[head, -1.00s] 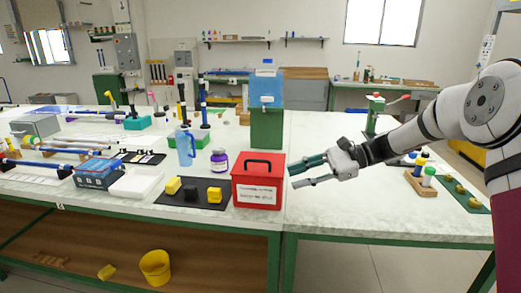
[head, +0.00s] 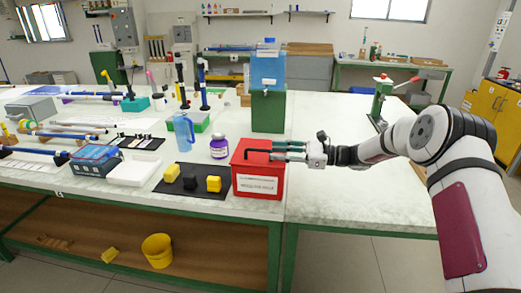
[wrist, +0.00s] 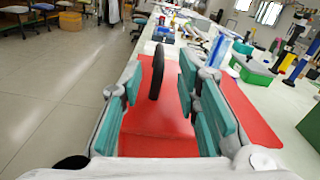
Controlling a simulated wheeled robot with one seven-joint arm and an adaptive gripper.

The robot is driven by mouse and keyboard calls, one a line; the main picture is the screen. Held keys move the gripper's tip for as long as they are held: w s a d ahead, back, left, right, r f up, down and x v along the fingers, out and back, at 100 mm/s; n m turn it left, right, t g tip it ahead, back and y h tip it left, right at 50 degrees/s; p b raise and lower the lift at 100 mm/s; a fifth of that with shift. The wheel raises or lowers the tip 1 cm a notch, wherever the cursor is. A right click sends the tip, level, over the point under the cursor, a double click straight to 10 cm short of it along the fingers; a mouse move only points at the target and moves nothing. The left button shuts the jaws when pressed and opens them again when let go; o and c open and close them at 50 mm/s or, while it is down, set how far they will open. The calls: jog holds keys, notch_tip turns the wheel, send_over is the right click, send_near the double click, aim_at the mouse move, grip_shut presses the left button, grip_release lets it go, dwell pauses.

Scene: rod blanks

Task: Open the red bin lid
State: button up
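The red bin (head: 258,185) stands near the front edge of the table, with a white label on its front. Its red lid (head: 241,154) lies closed on top, with a black handle (head: 256,152) standing up from it. My gripper (head: 273,150) is just above the lid, reaching in from the right. Its teal-padded fingers are open. In the wrist view my gripper (wrist: 160,78) has the black handle (wrist: 157,72) between the fingers' directions, with gaps on both sides. The red lid (wrist: 155,115) fills the space beneath. I cannot tell how far the fingertips overlap the handle.
A blue tank on a green stand (head: 268,110) is further back. The table right of the bin is clear.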

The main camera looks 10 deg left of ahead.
aim_at(260, 150)
jog(key=shift+w+a, duration=0.1)
jog(key=shift+a, duration=2.95)
grip_shut()
